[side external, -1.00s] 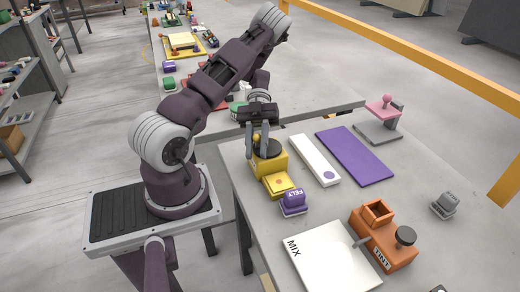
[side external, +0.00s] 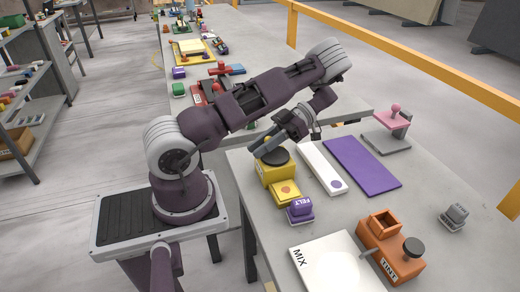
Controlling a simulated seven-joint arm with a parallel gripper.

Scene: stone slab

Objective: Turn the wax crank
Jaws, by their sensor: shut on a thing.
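A yellow box (side external: 270,174) with a round black top (side external: 276,157) stands near the slab's far left edge; I take it for the wax unit, but I cannot read a label on it. My gripper (side external: 266,144) is tilted at the back edge of the black top. It is shut on a small yellow knob (side external: 268,140), which looks like the crank's handle. The fingers and wrist hide most of the knob and any crank arm.
A yellow block (side external: 285,192) and a purple FELT block (side external: 300,211) stand in front of the box. A white strip (side external: 318,165) and purple mat (side external: 360,165) lie to its right. An orange TINT unit (side external: 385,245) and white MIX board (side external: 335,265) are nearer the camera.

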